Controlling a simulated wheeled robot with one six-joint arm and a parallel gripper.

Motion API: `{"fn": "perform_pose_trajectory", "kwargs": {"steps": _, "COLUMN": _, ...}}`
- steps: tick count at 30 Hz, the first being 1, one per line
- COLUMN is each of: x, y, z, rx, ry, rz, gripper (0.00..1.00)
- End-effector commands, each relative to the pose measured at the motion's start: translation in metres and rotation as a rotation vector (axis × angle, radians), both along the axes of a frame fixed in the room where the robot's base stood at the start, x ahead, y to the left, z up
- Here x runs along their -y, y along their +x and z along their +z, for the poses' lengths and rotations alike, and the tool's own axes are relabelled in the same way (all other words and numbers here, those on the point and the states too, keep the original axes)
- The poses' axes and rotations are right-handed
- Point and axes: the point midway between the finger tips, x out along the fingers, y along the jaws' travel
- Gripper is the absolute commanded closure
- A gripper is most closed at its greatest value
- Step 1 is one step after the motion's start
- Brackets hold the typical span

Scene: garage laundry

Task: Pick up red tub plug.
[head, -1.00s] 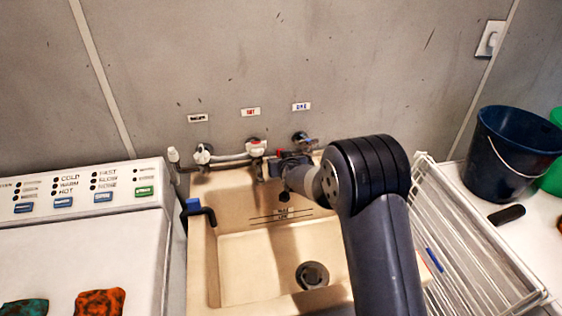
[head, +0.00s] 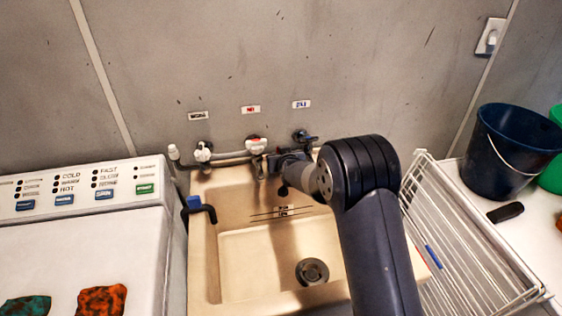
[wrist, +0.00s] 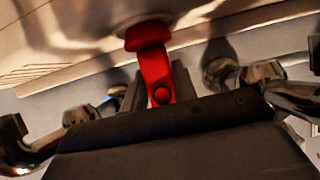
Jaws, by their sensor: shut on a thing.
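The red tub plug (wrist: 155,65) shows in the wrist view as a red piece with a wide rounded end and a narrower stem. The stem sits between the two fingers of my gripper (wrist: 158,84), which is shut on it. In the head view my gripper (head: 277,163) is at the back rim of the beige tub, just below the wall taps. There the plug is hidden behind my gripper and wrist. Whether the plug still touches the rim or wall cannot be told.
The tub (head: 232,230) has a dark drain (head: 312,271). Taps and pipes (head: 255,147) run close behind my gripper. A washer (head: 90,235) stands left, a white wire rack (head: 470,250) right, and a dark blue bucket (head: 505,165) beyond it. The basin is open.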

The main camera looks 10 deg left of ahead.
Motion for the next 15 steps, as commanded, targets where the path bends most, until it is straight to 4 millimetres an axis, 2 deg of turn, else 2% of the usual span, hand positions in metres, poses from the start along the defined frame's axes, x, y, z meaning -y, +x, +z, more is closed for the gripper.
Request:
{"fn": "perform_pose_trajectory", "kwargs": {"steps": 3, "x": 0.000, "y": 0.000, "z": 0.000, "rx": 0.000, "ry": 0.000, "rz": 0.000, "gripper": 0.96}}
{"fn": "perform_pose_trajectory", "kwargs": {"steps": 10, "x": 0.000, "y": 0.000, "z": 0.003, "rx": 0.001, "ry": 0.000, "rz": 0.000, "gripper": 0.96}}
{"fn": "perform_pose_trajectory", "kwargs": {"steps": 15, "x": 0.000, "y": 0.001, "z": 0.026, "rx": 0.004, "ry": 0.002, "rz": 0.000, "gripper": 0.96}}
